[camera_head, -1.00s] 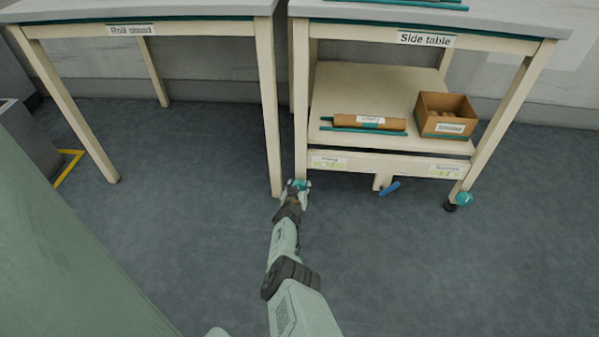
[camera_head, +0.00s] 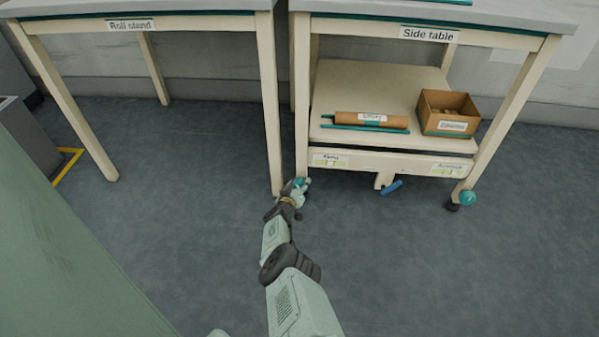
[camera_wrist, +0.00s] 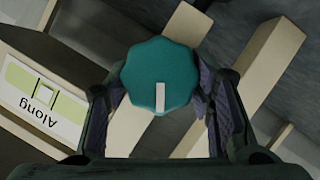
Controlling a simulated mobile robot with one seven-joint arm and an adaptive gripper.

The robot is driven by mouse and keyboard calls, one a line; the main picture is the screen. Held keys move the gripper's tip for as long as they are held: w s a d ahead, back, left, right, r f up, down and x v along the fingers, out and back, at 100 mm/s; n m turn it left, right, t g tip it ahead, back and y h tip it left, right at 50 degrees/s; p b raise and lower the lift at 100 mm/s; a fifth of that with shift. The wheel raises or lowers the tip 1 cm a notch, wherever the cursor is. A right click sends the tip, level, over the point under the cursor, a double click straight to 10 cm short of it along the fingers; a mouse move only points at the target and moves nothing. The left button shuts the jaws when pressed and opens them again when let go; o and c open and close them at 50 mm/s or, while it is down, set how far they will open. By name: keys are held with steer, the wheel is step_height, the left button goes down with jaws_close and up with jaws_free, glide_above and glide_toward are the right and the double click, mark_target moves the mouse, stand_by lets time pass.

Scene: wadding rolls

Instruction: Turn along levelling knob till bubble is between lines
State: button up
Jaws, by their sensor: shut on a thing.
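The teal scalloped levelling knob (camera_wrist: 160,62) with a white pointer mark fills the middle of the wrist view. It also shows at the side table's left front leg (camera_head: 299,182) in the head view. My gripper (camera_wrist: 160,90) has one finger on each side of the knob and is shut on it. The Along level (camera_wrist: 40,95) lies left of the knob, with a yellow-green vial and dark lines. A pale patch shows between the lines, but I cannot make out the bubble's edges surely. In the head view the Along level (camera_head: 330,159) is too small to read.
The side table (camera_head: 320,40) has another teal knob (camera_head: 468,197) at its right leg and an Across level (camera_head: 447,169). A blue handle (camera_head: 391,187) hangs under its front. Its shelf holds a brown roll (camera_head: 370,120) and a box (camera_head: 446,112). The roll stand (camera_head: 60,28) stands left.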

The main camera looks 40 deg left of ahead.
mark_target(302, 162)
steer(key=o, duration=1.2)
steer(key=shift+c, duration=0.2)
steer(key=shift+a+r, duration=0.1)
steer(key=shift+r, duration=0.05)
steer(key=shift+a+r, duration=0.1)
steer(key=shift+r, duration=1)
steer(key=shift+d+r, duration=0.2)
steer(key=shift+r, duration=3.6)
